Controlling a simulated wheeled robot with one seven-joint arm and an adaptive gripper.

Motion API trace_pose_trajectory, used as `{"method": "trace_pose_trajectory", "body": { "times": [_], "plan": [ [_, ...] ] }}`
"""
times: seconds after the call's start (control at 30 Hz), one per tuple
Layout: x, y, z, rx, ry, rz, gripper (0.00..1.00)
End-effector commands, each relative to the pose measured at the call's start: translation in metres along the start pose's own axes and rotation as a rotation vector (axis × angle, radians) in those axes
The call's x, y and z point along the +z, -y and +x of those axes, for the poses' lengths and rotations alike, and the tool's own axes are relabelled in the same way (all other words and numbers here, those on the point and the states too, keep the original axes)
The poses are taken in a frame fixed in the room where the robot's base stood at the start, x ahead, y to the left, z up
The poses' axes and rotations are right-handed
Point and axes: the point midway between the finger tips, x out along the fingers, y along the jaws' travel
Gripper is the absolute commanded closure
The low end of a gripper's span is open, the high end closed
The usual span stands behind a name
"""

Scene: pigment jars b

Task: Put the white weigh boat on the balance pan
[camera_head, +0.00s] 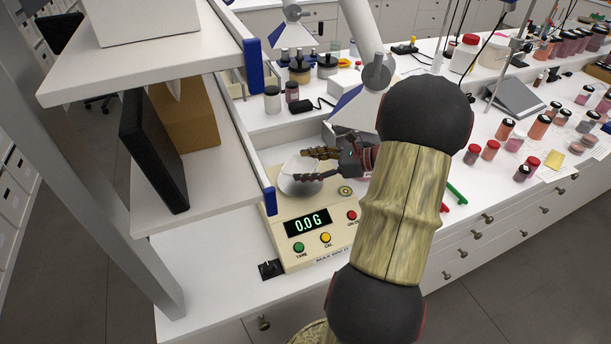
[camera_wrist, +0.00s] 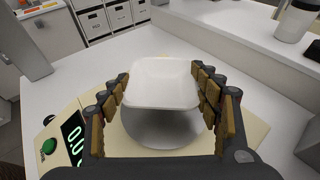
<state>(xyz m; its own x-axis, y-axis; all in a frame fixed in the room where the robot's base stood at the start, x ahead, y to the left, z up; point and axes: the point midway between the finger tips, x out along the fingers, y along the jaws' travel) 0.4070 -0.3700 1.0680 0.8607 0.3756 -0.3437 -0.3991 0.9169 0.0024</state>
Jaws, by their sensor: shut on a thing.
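My gripper (camera_wrist: 160,100) is shut on the white weigh boat (camera_wrist: 161,82), with a finger on each side of it in the wrist view. The boat looks level, its opening facing up. The round metal balance pan (camera_wrist: 160,128) shows below and nearer the palm in the wrist view. In the head view the boat (camera_head: 303,163) is over the pan (camera_head: 299,187), with my gripper (camera_head: 318,164) reaching in from the right. The balance (camera_head: 284,221) is cream coloured and its display (camera_head: 308,222) reads 0.0 G. I cannot tell whether the boat touches the pan.
A white shelf unit (camera_head: 208,204) with a blue-edged post stands close left of the balance. More jars (camera_head: 490,150) and a grey device (camera_head: 513,97) stand on the bench at right.

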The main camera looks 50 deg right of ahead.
Motion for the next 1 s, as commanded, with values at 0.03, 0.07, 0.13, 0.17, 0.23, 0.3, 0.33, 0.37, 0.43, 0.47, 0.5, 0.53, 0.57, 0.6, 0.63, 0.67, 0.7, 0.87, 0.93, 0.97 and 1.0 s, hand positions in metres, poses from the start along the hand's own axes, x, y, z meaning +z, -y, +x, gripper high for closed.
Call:
{"method": "trace_pose_trajectory", "body": {
  "times": [0.03,0.07,0.13,0.17,0.23,0.3,0.33,0.37,0.43,0.47,0.5,0.53,0.57,0.6,0.63,0.67,0.7,0.87,0.93,0.97,1.0],
  "plan": [
    [-0.005,0.002,0.006,0.002,0.001,0.002,0.46],
    [-0.011,0.001,0.007,0.001,0.001,0.003,0.46],
    [-0.023,0.001,0.011,0.001,0.001,0.003,0.46],
    [-0.027,0.001,0.013,0.001,0.001,0.003,0.46],
    [-0.032,0.001,0.014,0.0,0.001,0.002,0.46],
    [-0.032,0.001,0.014,0.0,0.001,0.001,0.46],
    [-0.032,0.001,0.014,0.0,0.0,0.001,0.46],
    [-0.031,0.001,0.014,0.0,0.0,0.001,0.46],
    [-0.031,0.001,0.014,0.0,0.0,0.001,0.46],
    [-0.031,0.001,0.014,0.0,0.0,0.001,0.46],
    [-0.031,0.001,0.014,0.0,0.0,0.001,0.46],
    [-0.032,0.001,0.014,0.0,0.0,0.001,0.46],
    [-0.033,0.001,0.014,0.0,0.0,0.002,0.46],
    [-0.033,0.001,0.015,0.0,0.0,0.001,0.36],
    [-0.033,0.001,0.014,0.0,0.0,0.001,0.35],
    [-0.033,0.001,0.014,0.0,0.0,0.001,0.33],
    [-0.033,0.001,0.014,0.0,0.0,0.001,0.31],
    [-0.033,0.001,0.014,0.0,0.0,0.001,0.22],
    [-0.033,0.001,0.014,0.0,0.0,0.001,0.18],
    [-0.033,0.001,0.014,0.0,0.0,0.001,0.18],
    [-0.033,0.001,0.014,0.0,0.0,0.001,0.18]
  ]
}}
